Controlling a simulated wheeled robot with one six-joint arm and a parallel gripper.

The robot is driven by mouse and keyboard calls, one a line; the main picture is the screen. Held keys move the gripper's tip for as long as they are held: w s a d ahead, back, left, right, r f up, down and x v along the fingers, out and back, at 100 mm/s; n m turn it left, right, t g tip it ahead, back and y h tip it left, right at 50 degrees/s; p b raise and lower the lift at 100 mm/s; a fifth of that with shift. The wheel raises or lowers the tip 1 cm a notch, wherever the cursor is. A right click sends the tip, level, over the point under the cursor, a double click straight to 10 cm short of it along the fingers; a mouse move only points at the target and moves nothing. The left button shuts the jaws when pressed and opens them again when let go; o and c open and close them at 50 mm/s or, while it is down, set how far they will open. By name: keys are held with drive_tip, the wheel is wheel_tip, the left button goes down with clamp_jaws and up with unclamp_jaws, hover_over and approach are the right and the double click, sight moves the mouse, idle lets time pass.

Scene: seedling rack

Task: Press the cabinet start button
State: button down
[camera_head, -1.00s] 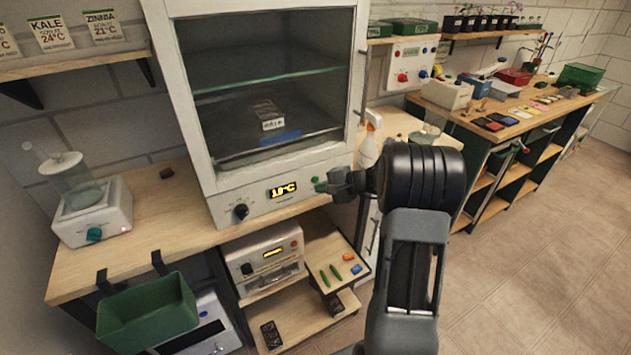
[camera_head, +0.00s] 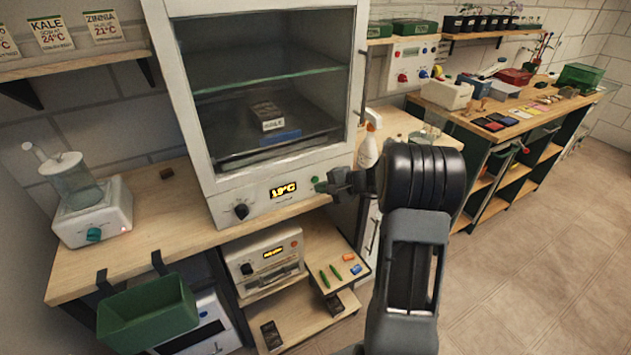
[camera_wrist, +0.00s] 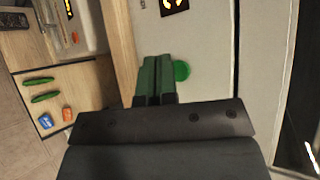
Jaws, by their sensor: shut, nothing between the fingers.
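The white cabinet (camera_head: 183,110) stands on the wooden bench with a glass front. Its lower panel has a black knob (camera_head: 241,211), a lit yellow display (camera_head: 283,190) and a round green button (camera_head: 315,180) at the right. The green button also shows in the wrist view (camera_wrist: 182,70), just right of my fingertips. My gripper (camera_head: 320,187) is shut and empty, close in front of the panel by the button. In the wrist view my gripper (camera_wrist: 157,62) overlaps the button's left side. I cannot tell whether they touch.
A second white device (camera_head: 240,262) with a knob and display sits on the shelf below. A spray bottle (camera_head: 368,150) stands right of the cabinet. A green bin (camera_head: 150,315) hangs at the bench's front left. Open floor lies at the right.

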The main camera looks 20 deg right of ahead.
drive_tip(key=shift+w, duration=0.2)
idle(0.7)
drive_tip(key=shift+w+b, duration=0.25)
drive_tip(key=shift+b, duration=0.05)
drive_tip(key=shift+w+a, duration=0.1)
drive_tip(key=shift+w, duration=0.25)
idle(0.6)
drive_tip(key=shift+s, duration=0.1)
idle(0.3)
drive_tip(key=shift+s+b, duration=0.6)
drive_tip(key=shift+s, duration=0.1)
drive_tip(key=shift+s+d+b, duration=0.2)
drive_tip(key=shift+s+b, duration=0.2)
drive_tip(key=shift+s, duration=0.85)
drive_tip(key=shift+s+d+b, duration=0.2)
drive_tip(key=shift+s+b, duration=0.15)
drive_tip(key=shift+s, duration=0.9)
